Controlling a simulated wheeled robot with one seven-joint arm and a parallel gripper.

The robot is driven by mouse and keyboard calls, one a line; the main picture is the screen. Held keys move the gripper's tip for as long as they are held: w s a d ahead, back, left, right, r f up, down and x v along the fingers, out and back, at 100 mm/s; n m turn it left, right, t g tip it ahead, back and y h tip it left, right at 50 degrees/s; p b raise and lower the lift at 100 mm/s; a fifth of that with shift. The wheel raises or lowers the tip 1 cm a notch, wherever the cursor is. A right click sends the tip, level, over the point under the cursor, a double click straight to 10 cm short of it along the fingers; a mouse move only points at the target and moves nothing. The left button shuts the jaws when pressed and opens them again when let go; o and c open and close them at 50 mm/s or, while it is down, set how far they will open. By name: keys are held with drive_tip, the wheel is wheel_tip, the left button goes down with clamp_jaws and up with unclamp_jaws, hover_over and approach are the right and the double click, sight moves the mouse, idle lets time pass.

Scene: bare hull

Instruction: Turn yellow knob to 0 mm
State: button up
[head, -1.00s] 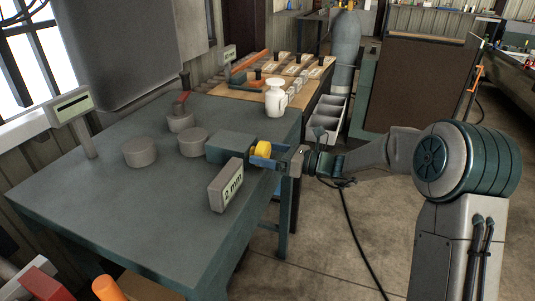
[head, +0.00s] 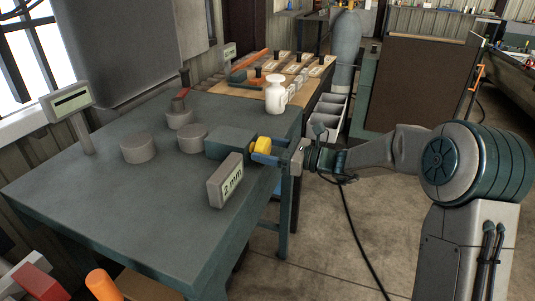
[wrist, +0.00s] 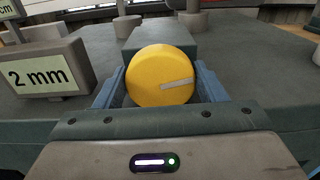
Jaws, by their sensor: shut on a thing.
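The yellow knob (head: 263,145) sits on the front face of a dark teal block (head: 231,143) at the table's right edge. In the wrist view the round knob (wrist: 161,76) faces me, with a pale mark pointing right and slightly up. My gripper (head: 266,151) is shut on the knob, its blue fingers on either side of it; in the wrist view the gripper (wrist: 161,88) frames it left and right. A grey display block (head: 225,181) left of the knob reads "2 mm"; this display (wrist: 40,70) is also clear in the wrist view.
The teal table (head: 130,205) carries several grey cylinders, one of them a round one (head: 138,147) at left. A white bottle (head: 275,97) stands behind the block. A sign on a post (head: 72,101) rises at the table's left. The front of the table is bare.

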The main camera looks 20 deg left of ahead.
drive_tip(key=n+b, duration=0.3)
drive_tip(key=shift+f+n, duration=0.2)
drive_tip(key=shift+n, duration=0.1)
drive_tip(key=shift+r+n+b, duration=0.1)
drive_tip(key=shift+n+b, duration=0.5)
drive_tip(key=shift+b, duration=0.15)
drive_tip(key=shift+s, duration=0.1)
drive_tip(key=o, duration=1)
drive_tip(key=shift+r, duration=0.1)
drive_tip(key=shift+d, duration=0.15)
drive_tip(key=s+d+p, duration=0.1)
drive_tip(key=d, duration=1.2)
drive_tip(key=shift+d, duration=0.25)
